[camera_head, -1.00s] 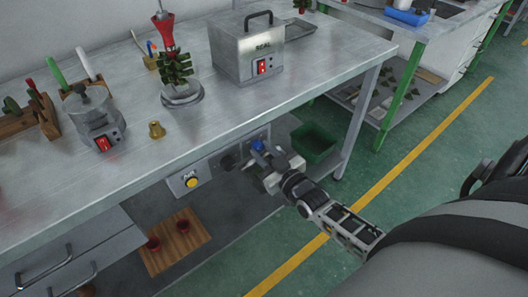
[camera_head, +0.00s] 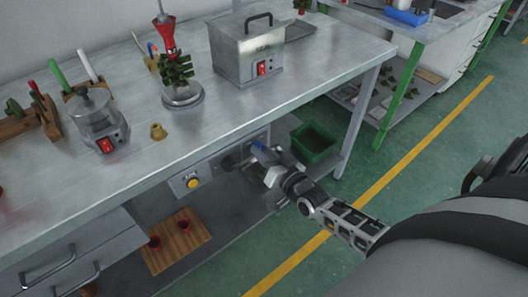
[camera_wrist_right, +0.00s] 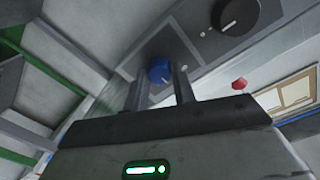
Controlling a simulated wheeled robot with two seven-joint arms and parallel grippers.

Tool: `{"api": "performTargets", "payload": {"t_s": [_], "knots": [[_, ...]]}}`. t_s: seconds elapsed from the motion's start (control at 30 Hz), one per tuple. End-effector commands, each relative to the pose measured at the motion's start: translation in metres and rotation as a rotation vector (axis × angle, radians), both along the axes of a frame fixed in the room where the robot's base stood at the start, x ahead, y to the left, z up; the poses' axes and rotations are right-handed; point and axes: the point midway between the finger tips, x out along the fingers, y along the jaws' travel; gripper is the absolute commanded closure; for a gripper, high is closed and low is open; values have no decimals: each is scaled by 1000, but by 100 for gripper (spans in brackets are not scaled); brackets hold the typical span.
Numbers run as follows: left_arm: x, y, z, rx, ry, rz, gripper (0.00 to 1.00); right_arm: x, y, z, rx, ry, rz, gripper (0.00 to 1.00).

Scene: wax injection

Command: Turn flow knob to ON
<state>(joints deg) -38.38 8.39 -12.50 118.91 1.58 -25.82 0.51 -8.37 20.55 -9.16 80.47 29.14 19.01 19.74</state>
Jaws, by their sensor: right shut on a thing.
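The control panel (camera_head: 206,172) hangs under the front edge of the steel table. In the right wrist view a round blue knob (camera_wrist_right: 159,71) with a pale mark sits on the panel between my two fingers. My right gripper (camera_wrist_right: 159,88) is shut on this blue knob. In the head view my right gripper (camera_head: 258,154) is at the panel's right part and hides most of the knob area. A larger black knob (camera_wrist_right: 236,14) with a white line is beside it. I cannot read any ON label. My left gripper is not in view.
A yellow button (camera_head: 193,183) is on the panel's left part. The steel table (camera_head: 130,180) overhangs the panel. A green bin (camera_head: 314,141) stands right of my gripper, near the table leg (camera_head: 356,118). A wooden board (camera_head: 175,245) with red cups lies on the lower shelf.

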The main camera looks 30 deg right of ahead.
Motion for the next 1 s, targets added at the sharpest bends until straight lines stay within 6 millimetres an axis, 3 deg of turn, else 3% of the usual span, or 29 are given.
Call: {"api": "performTargets", "payload": {"t_s": [0.6,1.0], "knots": [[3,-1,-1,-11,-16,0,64,0,-1,-1,574,47,-1,97],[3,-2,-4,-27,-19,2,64,0,-1,-1,822,67,0,97]]}}
